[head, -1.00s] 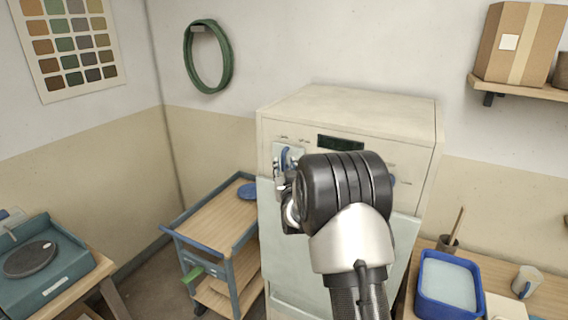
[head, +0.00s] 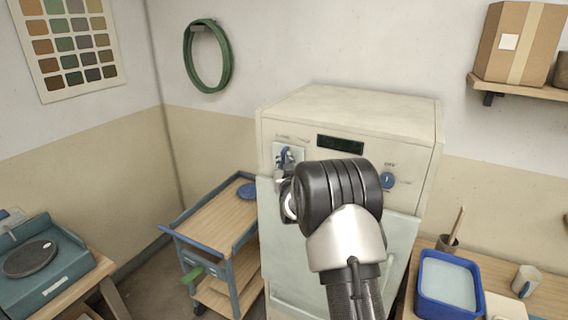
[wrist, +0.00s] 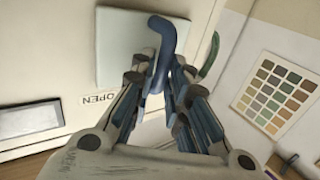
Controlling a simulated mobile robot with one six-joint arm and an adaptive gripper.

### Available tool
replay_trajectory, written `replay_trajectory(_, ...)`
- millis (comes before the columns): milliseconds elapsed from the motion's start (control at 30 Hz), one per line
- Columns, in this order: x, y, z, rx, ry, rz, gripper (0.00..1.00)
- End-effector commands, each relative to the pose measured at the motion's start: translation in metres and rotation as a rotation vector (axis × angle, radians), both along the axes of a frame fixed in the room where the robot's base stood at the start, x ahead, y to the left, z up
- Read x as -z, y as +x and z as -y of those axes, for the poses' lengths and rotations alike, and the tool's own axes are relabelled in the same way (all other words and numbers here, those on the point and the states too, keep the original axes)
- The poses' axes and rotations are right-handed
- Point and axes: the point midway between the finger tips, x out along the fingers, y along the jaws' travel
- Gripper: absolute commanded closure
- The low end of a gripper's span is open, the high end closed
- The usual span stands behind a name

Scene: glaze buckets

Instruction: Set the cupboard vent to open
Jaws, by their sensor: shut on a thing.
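The cupboard (head: 350,100) is a cream cabinet against the back wall. Its vent lever (head: 286,155) is blue and sits on a pale plate (head: 279,150) at the upper left of the front. In the wrist view the blue lever (wrist: 164,40) curves up from between my fingers, in front of the pale plate (wrist: 120,45). An upside-down OPEN label (wrist: 99,99) is printed beside the plate. My gripper (wrist: 162,78) is shut on the lever. In the head view my wrist hides most of the gripper (head: 286,186).
A dark display (head: 340,145) and a blue round knob (head: 388,180) are on the same front. A wooden-topped cart (head: 205,220) stands close at the left. A table with a blue tray (head: 422,300) is at the right.

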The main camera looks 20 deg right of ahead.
Motion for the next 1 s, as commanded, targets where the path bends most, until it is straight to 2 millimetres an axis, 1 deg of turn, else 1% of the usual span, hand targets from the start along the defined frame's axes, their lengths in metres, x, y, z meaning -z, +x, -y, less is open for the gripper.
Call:
replay_trajectory(33, 0.0, 0.0, -0.001, -0.002, -0.001, 0.0, 0.94)
replay_trajectory(133, 0.0, 0.0, -0.001, -0.002, -0.001, 0.0, 1.0)
replay_trajectory(633, 0.0, -0.002, 0.0, -0.002, -0.003, 0.0, 1.0)
replay_trajectory(733, 0.001, -0.013, 0.011, 0.001, -0.004, 0.002, 1.0)
replay_trajectory(900, 0.003, -0.045, 0.036, 0.003, -0.005, 0.002, 1.0)
replay_trajectory(1000, 0.002, -0.058, 0.046, 0.001, -0.005, 0.002, 1.0)
